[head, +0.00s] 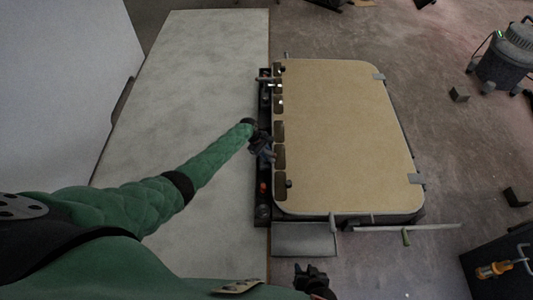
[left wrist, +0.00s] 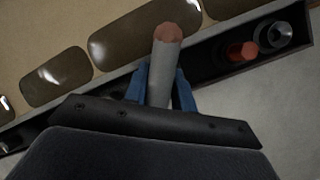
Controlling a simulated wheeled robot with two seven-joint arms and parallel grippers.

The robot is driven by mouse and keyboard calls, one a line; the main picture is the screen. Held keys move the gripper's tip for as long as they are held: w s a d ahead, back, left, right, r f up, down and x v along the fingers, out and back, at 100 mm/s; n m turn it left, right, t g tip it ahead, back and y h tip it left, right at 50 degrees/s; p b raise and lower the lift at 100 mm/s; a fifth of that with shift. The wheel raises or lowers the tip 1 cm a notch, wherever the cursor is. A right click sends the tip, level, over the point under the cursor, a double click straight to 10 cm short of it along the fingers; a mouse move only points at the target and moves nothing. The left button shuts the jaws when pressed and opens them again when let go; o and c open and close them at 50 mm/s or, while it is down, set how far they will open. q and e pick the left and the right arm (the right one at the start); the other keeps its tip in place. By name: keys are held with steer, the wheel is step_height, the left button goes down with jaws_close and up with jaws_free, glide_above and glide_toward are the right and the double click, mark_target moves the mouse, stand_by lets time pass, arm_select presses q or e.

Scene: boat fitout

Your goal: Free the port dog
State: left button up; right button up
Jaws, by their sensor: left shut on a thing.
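A tan hatch panel (head: 345,135) with a row of dark oval slots lies right of the pale board. A dark rail (head: 265,110) runs along its left edge. My left gripper (head: 266,152) is at the middle of this rail. In the left wrist view its blue fingers (left wrist: 160,88) are shut on a grey round handle (left wrist: 167,60) with a reddish end. Whether this handle is the port dog I cannot tell. The lower part of the handle is hidden by the gripper. My right gripper (head: 312,278) is low in the head view, apart from the hatch; its jaws are unclear.
A red peg (left wrist: 241,51) and a dark ring (left wrist: 272,34) sit on the rail. A bar (head: 262,79) crosses its far end. A pale board (head: 200,90) gives free room left.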

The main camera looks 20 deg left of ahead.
arm_select(q)
steer(key=m+g+b, duration=0.1)
steer(key=m+g, duration=0.1)
steer(key=m, duration=0.2)
steer(key=shift+s+m, duration=0.1)
steer(key=shift+m, duration=0.3)
steer(key=m+b, duration=0.1)
steer(key=m, duration=0.1)
steer(key=m+g+y, duration=0.1)
steer(key=m, duration=0.1)
steer(key=shift+s+a+g+b, duration=0.1)
steer(key=shift+a+g+b, duration=0.1)
steer(key=shift+g+b, duration=0.15)
steer(key=shift+a+m+g+y+b, duration=0.1)
steer(key=shift+m+g+y+b, duration=0.25)
steer(key=shift+m, duration=0.85)
arm_select(e)
steer(key=w+r+t, duration=0.2)
steer(key=w+r, duration=0.1)
steer(key=w, duration=0.2)
steer(key=shift+w+a+t, duration=0.25)
steer(key=shift+a+t, duration=0.05)
steer(key=shift+a, duration=0.05)
arm_select(q)
steer(key=o, duration=1)
steer(key=shift+c, duration=0.2)
steer(key=shift+r, duration=0.2)
arm_select(e)
steer(key=shift+s+f, duration=0.1)
steer(key=shift+f, duration=0.05)
